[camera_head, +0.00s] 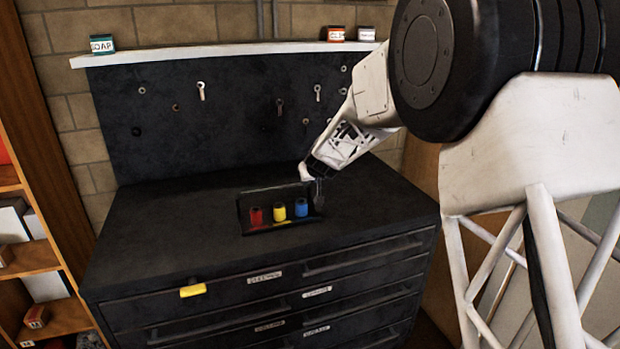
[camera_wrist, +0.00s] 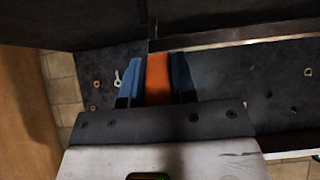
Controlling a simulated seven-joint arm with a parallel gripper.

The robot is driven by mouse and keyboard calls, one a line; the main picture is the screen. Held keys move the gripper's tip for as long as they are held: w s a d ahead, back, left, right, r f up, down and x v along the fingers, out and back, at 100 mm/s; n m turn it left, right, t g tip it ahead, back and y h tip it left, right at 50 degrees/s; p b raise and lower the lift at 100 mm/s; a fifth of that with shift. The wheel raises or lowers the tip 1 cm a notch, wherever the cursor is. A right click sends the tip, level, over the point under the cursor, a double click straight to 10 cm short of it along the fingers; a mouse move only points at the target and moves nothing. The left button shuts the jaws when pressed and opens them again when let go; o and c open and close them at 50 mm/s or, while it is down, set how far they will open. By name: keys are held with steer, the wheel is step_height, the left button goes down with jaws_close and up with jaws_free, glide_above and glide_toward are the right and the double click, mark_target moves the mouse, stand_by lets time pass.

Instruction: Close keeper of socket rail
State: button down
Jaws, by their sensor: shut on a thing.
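The socket rail (camera_head: 262,230) is a small dark holder on the black bench top, with red (camera_head: 256,216), yellow (camera_head: 280,213) and blue (camera_head: 301,208) sockets standing in a row. A thin dark bar, seemingly the keeper (camera_head: 270,189), shows along its back edge; it looks raised, but its exact angle is hard to tell. My gripper (camera_head: 316,182) is at the right end of the rail, pointing down. In the wrist view its blue fingers are shut on an orange tab (camera_wrist: 158,78). I cannot see how the tab joins the keeper.
A dark pegboard (camera_head: 230,110) with hooks and hanging tools stands behind the bench, under a white shelf (camera_head: 200,52) with small boxes. A yellow tag (camera_head: 193,290) is on the drawer front. The bench top (camera_head: 165,230) is clear left of the rail.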

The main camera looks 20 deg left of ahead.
steer(key=c, duration=0.9)
jaws_free()
steer(key=shift+s+r, duration=0.1)
steer(key=shift+r, duration=0.05)
steer(key=shift+v, duration=3.75)
